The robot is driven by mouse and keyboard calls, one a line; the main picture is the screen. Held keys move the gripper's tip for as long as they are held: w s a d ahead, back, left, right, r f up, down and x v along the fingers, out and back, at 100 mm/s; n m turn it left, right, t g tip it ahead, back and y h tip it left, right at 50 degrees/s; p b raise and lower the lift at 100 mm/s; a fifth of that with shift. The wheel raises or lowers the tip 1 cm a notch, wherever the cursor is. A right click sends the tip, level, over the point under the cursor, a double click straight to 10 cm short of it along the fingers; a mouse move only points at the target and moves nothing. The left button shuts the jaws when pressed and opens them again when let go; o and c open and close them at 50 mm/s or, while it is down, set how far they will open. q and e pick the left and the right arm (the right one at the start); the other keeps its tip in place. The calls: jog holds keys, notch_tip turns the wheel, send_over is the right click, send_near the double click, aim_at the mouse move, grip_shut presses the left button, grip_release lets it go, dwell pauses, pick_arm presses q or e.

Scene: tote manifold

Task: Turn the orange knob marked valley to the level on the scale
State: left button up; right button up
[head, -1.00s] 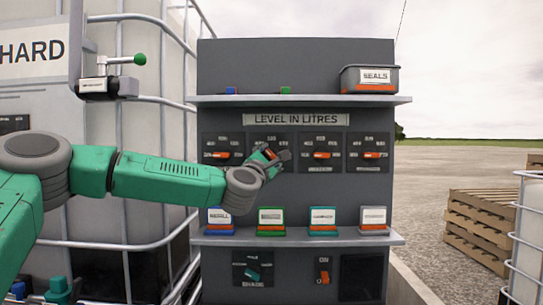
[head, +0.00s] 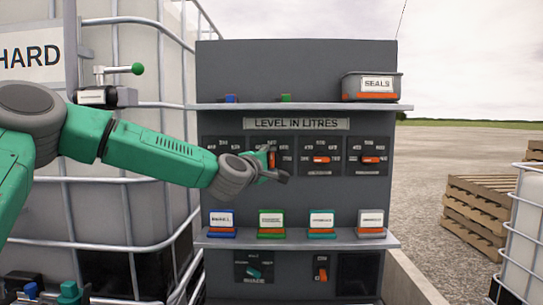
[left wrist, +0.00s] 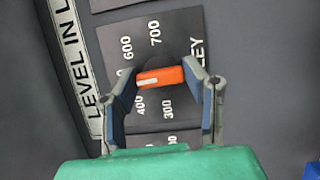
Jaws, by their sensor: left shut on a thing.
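The orange knob (head: 272,159) is the second from the left in the row under the sign LEVEL IN LITRES (head: 296,123). My left gripper (head: 270,167) reaches it from the left and partly covers its dial. In the left wrist view the gripper (left wrist: 163,80) is shut on the orange knob (left wrist: 162,78), a finger at each end. Its plate (left wrist: 185,30) shows 300, 400, 600 and 700 and the letters LEY; the rest of the name is hidden. The knob's white-marked end points between 400 and 600, upward on the panel. My right gripper is not in view.
Two more orange knobs, a third (head: 321,160) and a fourth (head: 371,160), sit to the right. A lower shelf (head: 335,241) with several label stands juts out below. An upper shelf (head: 320,106) holds a SEALS bin (head: 372,87). A caged tank (head: 150,190) stands at the left.

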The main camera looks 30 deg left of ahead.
pick_arm(q)
jog(key=shift+a+f, duration=0.1)
jog(key=shift+f, duration=0.25)
jog(key=o, duration=1.1)
jog(key=shift+o, duration=0.2)
jog(key=shift+w+a, duration=0.15)
jog(key=shift+w, duration=0.05)
jog(key=shift+a, duration=0.1)
jog(key=shift+s+r, duration=0.2)
jog(key=shift+s, duration=0.3)
jog(key=s+d, duration=0.1)
jog(key=s, duration=0.9)
jog(key=shift+s+d+f, duration=0.3)
jog(key=shift+s+d, duration=0.05)
